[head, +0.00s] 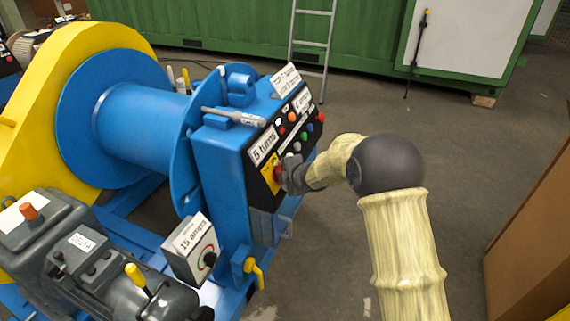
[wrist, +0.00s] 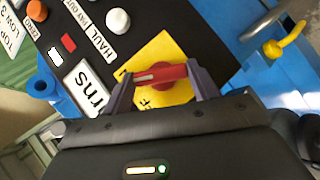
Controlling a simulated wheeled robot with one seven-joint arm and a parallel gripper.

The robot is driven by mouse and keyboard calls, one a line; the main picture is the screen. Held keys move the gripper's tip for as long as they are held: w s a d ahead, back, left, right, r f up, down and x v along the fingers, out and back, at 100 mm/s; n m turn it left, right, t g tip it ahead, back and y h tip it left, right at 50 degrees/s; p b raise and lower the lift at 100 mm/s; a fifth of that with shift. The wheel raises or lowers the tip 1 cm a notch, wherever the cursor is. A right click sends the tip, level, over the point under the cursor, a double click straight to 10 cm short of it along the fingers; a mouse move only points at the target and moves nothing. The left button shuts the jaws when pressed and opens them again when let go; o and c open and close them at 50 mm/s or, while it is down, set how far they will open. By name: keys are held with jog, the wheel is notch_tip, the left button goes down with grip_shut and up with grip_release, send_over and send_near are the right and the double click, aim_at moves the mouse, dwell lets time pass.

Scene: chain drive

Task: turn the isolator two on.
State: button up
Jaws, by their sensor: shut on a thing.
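A red rotary handle (wrist: 160,76) sits on a yellow square plate (wrist: 160,47) on the black control panel in the wrist view. The handle lies almost level across the picture, slightly tilted. Dark lettering on the plate is partly hidden by my fingers. My gripper (wrist: 161,80) has one finger at each end of the handle and is shut on it. In the head view, my gripper (head: 286,174) reaches the lower part of the panel and hides most of the handle. The plate's yellow edge (head: 266,172) shows beside it. I cannot read an isolator number.
Coloured buttons (head: 304,132) and a "5 turns" label (head: 264,146) are above the plate. A "15 amps" box (head: 192,250) and a yellow lever (head: 254,271) are below. A blue winch drum (head: 140,120) stands left. Open floor lies right, before a brown box (head: 535,230).

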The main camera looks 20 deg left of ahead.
jog(key=shift+w+d+r+m+g+h+p, duration=0.1)
jog(key=shift+r+m+g+h+p, duration=0.25)
jog(key=shift+p, duration=1.35)
jog(key=shift+m+g+h+p, duration=0.1)
jog(key=shift+m+g+p, duration=0.3)
jog(key=shift+p, duration=1.25)
jog(key=m+p, duration=0.1)
jog(key=p, duration=0.2)
jog(key=shift+f, duration=0.1)
jog(key=shift+f+p, duration=0.25)
jog(key=shift+p, duration=0.3)
jog(key=o, duration=1)
jog(key=shift+r, duration=0.1)
